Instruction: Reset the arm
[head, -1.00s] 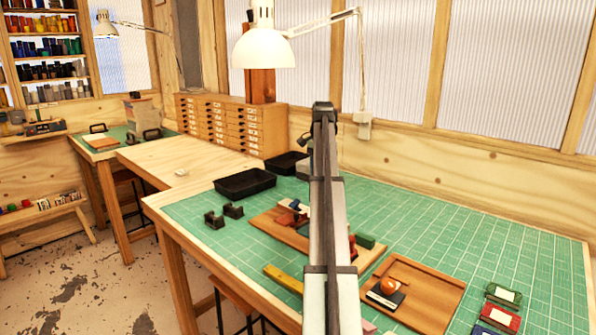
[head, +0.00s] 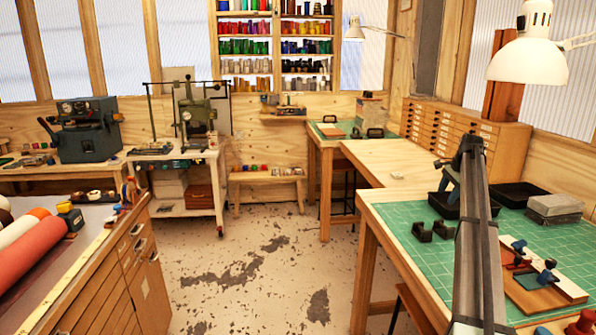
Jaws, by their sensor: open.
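My arm (head: 478,235) rises from the lower right of the head view, with its bend near the top in front of the green-matted table (head: 392,215). A dark, bluish part (head: 447,182) shows just left of the bend, but I cannot tell which part of the arm it is. My gripper's fingertips do not show; the arm may hide them. I see nothing held.
Foil rolls, one red (head: 40,253), lie on a drawer cabinet (head: 115,285) at the left. The floor (head: 265,260) between the cabinet and the table is clear. A black tray (head: 515,193), a grey box (head: 555,206) and a wooden board (head: 540,285) are on the mat.

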